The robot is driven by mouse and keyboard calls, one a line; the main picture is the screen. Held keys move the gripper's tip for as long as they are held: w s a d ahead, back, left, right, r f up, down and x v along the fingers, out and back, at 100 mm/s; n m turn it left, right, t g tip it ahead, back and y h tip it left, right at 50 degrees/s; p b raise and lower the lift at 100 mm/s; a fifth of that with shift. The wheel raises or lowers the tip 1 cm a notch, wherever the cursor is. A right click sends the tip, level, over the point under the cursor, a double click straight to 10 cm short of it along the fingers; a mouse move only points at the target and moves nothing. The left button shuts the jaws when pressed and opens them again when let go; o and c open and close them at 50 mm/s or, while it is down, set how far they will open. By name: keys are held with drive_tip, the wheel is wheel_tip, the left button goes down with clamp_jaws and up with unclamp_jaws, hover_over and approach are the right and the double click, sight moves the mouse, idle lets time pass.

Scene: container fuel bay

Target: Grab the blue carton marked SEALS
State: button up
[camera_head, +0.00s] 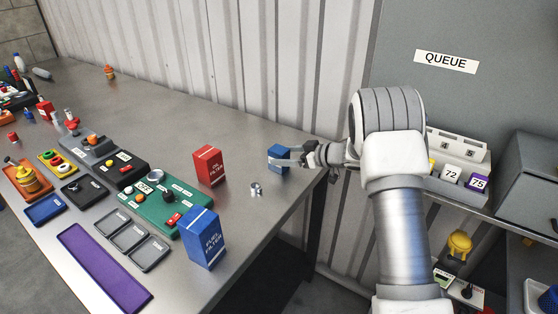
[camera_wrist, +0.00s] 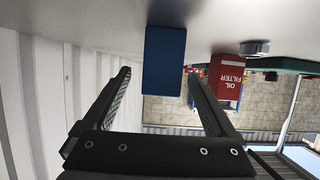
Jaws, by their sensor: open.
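A small blue carton (camera_head: 277,156) stands near the far right edge of the metal table; no lettering on it can be read. My gripper (camera_head: 290,157) reaches in from the right, low over the table, with its fingertips at the carton. In the wrist view, where the scene appears upside down, the blue carton (camera_wrist: 164,50) shows between the two open fingers of my gripper (camera_wrist: 159,76). A gap shows on each side, narrower on the right. Whether the fingertips overlap the carton in depth is hard to tell.
A red oil filter box (camera_head: 208,165) and a larger blue fuel filter box (camera_head: 203,237) stand left of the carton. A small metal part (camera_head: 256,189) lies nearby. The corrugated wall (camera_head: 270,70) is close behind. A green panel (camera_head: 165,205) lies further left.

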sight(272, 154)
drive_tip(key=shift+r+x, duration=0.2)
drive_tip(key=shift+x, duration=2.8)
drive_tip(key=shift+r, duration=0.1)
clamp_jaws()
